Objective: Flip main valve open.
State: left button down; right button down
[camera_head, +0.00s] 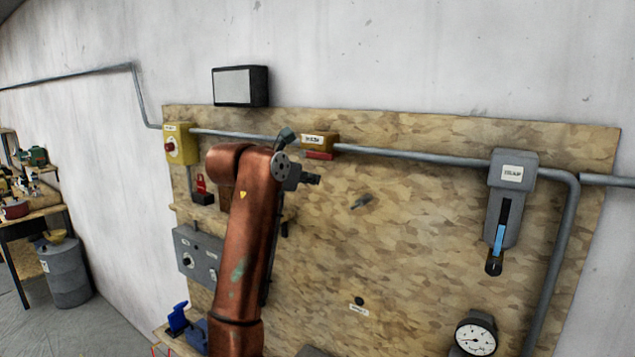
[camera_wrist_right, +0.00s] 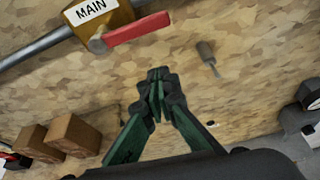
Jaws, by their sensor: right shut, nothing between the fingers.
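The main valve is a brass-yellow block (camera_head: 322,139) on the pipe, with a red lever (camera_head: 319,155) below it. In the right wrist view the block (camera_wrist_right: 118,14) carries a MAIN label, and the red lever (camera_wrist_right: 138,28) extends to the right, roughly along the pipe. My right gripper (camera_head: 314,180) is below the valve in the head view. In the right wrist view its green and black fingers (camera_wrist_right: 157,78) are together and empty, apart from the lever, which lies beyond and above the tips. My left gripper is not in view.
Brown boxes (camera_wrist_right: 73,134) show lower left in the wrist view. Board around the peg is mostly bare.

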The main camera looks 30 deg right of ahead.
jog(key=b+v, duration=0.1)
jog(key=v, duration=0.6)
jog(key=shift+s+a+r, duration=0.1)
jog(key=shift+s+a, duration=0.05)
jog(key=shift+a, duration=0.05)
jog(key=shift+d, duration=0.15)
